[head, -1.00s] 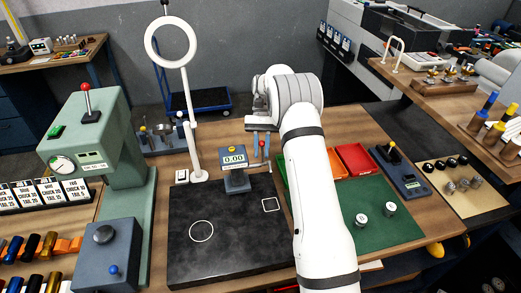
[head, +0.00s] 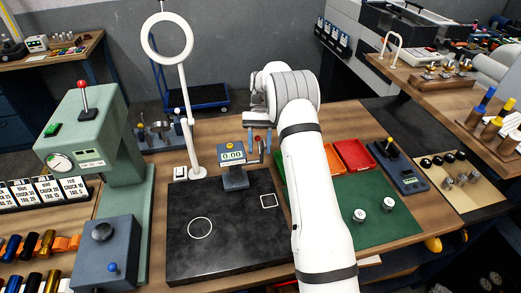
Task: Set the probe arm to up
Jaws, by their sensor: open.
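No part is labelled as the probe arm. A gauge reading 0.00 (head: 232,157) stands at the back of the black plate (head: 225,255). My gripper (head: 259,122) is open and appears empty, above the back of the bench, just right of the gauge and well left of the yellow-knobbed lever. My own forearm and wrist partly hide the gripper and the bench middle.
A ring lamp on a post (head: 190,130) stands left of my gripper. A green machine (head: 105,125) with a red-knobbed lever is at left, beside a blue control box (head: 108,255).

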